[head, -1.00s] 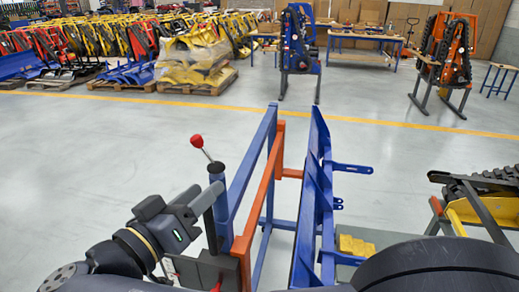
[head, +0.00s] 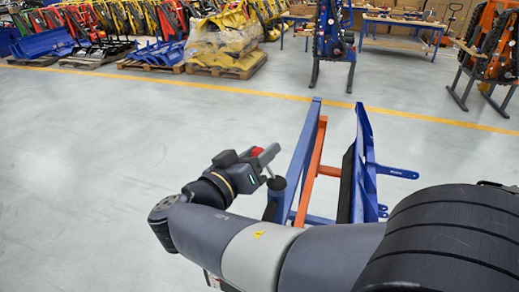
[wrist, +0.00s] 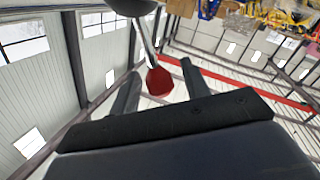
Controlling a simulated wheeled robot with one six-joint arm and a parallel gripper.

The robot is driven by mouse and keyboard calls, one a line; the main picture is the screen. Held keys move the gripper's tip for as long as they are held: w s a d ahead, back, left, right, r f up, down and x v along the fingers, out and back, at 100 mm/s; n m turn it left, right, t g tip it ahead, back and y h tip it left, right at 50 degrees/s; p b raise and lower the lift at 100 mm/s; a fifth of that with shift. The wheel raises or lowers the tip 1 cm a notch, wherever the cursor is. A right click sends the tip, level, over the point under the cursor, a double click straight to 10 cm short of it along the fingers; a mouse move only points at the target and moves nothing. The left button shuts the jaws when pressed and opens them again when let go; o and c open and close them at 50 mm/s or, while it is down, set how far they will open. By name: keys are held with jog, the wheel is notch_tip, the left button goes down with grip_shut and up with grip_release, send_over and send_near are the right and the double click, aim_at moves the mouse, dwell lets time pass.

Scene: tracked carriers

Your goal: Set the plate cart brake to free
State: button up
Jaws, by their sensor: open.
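The plate cart (head: 300,160) has a blue and orange frame with a blue post (head: 276,205) at its near left, topped by a black ball (head: 277,184). The brake lever leans up and left from this ball and ends in a red knob (head: 257,152). My gripper (head: 266,154) is open around the knob in the head view. In the wrist view the lever rod (wrist: 145,42) comes down from the black ball to the red knob (wrist: 159,80), which sits between my two fingers (wrist: 160,88). I cannot tell whether either finger touches it.
A long blue panel (head: 364,165) stands along the right of the cart frame. My arm covers the cart's near end. Open grey floor (head: 120,140) lies to the left. Pallets with yellow parts (head: 222,50) and a blue stand (head: 331,45) are farther back.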

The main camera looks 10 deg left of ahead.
jog(key=shift+c, duration=0.2)
grip_shut()
dwell(0.3)
